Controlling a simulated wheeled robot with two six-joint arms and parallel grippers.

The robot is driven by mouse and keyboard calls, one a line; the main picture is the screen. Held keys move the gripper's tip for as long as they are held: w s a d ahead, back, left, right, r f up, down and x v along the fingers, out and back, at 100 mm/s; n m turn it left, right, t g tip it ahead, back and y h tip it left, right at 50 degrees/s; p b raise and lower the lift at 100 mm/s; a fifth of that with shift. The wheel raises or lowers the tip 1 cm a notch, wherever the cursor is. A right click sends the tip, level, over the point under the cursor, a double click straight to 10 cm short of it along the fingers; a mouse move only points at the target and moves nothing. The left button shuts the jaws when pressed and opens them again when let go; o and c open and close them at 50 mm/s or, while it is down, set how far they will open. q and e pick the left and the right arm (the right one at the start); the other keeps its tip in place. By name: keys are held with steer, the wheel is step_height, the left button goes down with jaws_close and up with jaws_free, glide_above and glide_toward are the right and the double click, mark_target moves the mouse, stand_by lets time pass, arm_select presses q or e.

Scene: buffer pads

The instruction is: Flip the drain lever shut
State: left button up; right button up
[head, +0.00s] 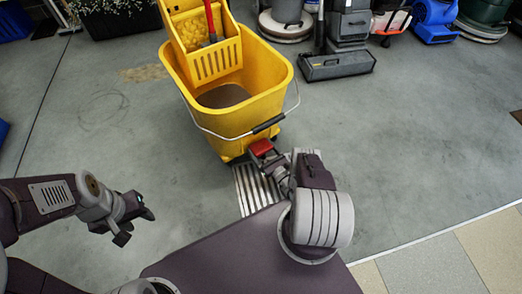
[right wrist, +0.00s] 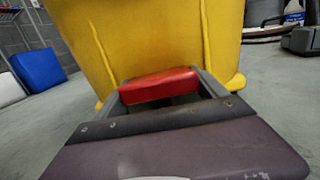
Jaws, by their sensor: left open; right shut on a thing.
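The drain lever (head: 260,146) is a red block low on the near side of the yellow mop bucket (head: 236,112). In the right wrist view the red lever (right wrist: 158,86) sits between my two fingers, in front of the yellow bucket wall (right wrist: 150,40). My right gripper (head: 264,155) is shut on it; my fingers and wrist hide the lever's joint with the bucket. My left gripper (head: 138,222) is open and empty over the bare floor at the left, well away from the bucket.
A striped drain grate (head: 252,186) lies in the floor just below the bucket, partly hidden by my body. A wringer (head: 205,45) sits on the bucket. Floor machines (head: 340,60) and a blue blower (head: 434,20) stand behind.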

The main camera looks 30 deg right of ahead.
steer(key=shift+f+t, duration=0.3)
steer(key=shift+r, duration=0.25)
steer(key=o, duration=1.3)
arm_select(q)
steer(key=r+p, duration=0.1)
steer(key=p, duration=0.1)
steer(key=shift+r+p, duration=0.2)
steer(key=shift+p, duration=0.1)
arm_select(e)
steer(key=s+d+f, duration=0.1)
steer(key=s, duration=0.8)
steer(key=shift+f, duration=0.15)
